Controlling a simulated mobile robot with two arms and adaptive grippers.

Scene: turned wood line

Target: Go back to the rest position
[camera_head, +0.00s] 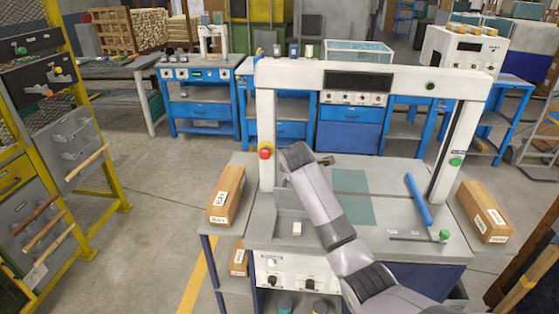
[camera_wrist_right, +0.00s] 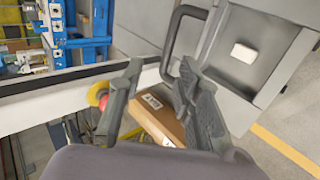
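My right arm (camera_head: 325,205) comes in from the lower right in the head view and reaches over the grey bench to the left post of the white frame. Its gripper is mostly hidden behind my wrist there. In the right wrist view my right gripper (camera_wrist_right: 162,68) has its two dark fingers apart, with nothing held between them. A dark handle (camera_wrist_right: 172,45) shows just beyond the fingertips; I cannot tell whether they touch it. My left gripper is not in view.
A white frame (camera_head: 375,75) spans the bench. A red button (camera_head: 265,153) is on its left post. Labelled brown boxes stand left (camera_head: 227,193) and right (camera_head: 485,211). A small white block (camera_head: 297,228) and a blue bar (camera_head: 418,200) are on the bench. Open floor lies left.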

